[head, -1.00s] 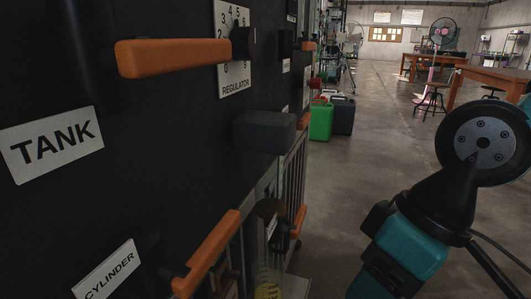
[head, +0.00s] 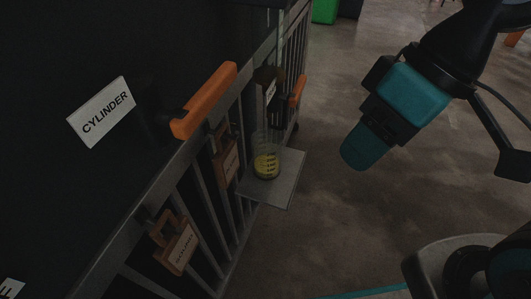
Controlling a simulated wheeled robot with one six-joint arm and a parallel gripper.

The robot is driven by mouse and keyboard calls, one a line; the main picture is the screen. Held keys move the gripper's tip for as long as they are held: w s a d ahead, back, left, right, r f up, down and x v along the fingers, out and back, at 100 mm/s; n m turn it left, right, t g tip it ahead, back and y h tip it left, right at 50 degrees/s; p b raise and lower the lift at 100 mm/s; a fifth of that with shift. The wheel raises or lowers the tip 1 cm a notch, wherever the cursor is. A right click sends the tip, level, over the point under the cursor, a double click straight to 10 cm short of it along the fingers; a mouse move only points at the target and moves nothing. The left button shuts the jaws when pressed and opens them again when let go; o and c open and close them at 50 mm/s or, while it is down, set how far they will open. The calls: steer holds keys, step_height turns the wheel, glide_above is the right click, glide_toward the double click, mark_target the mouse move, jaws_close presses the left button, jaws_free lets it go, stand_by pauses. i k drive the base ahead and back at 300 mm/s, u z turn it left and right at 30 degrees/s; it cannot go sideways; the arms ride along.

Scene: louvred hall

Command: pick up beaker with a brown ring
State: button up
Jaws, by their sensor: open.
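A clear, see-through beaker (head: 265,146) with a yellow patch low on its side stands upright on a small grey shelf (head: 286,190) in the head view. I cannot make out a brown ring on it. My gripper (head: 361,148), teal and black, is to the right of the beaker and clear of it, pointing down and left. It is seen from the side and holds nothing that I can see. The gap between its fingers is hidden.
A dark cabinet with a CYLINDER label (head: 101,112) and a metal railing fills the left. Orange handles (head: 205,100) (head: 298,91) jut out near the shelf. Brown tagged padlocks (head: 177,243) hang on the railing. Bare floor (head: 330,220) lies right of the shelf.

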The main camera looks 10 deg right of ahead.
mark_target(267, 144)
steer(key=z, duration=0.25)
steer(key=k, duration=0.45)
steer(key=z, duration=0.45)
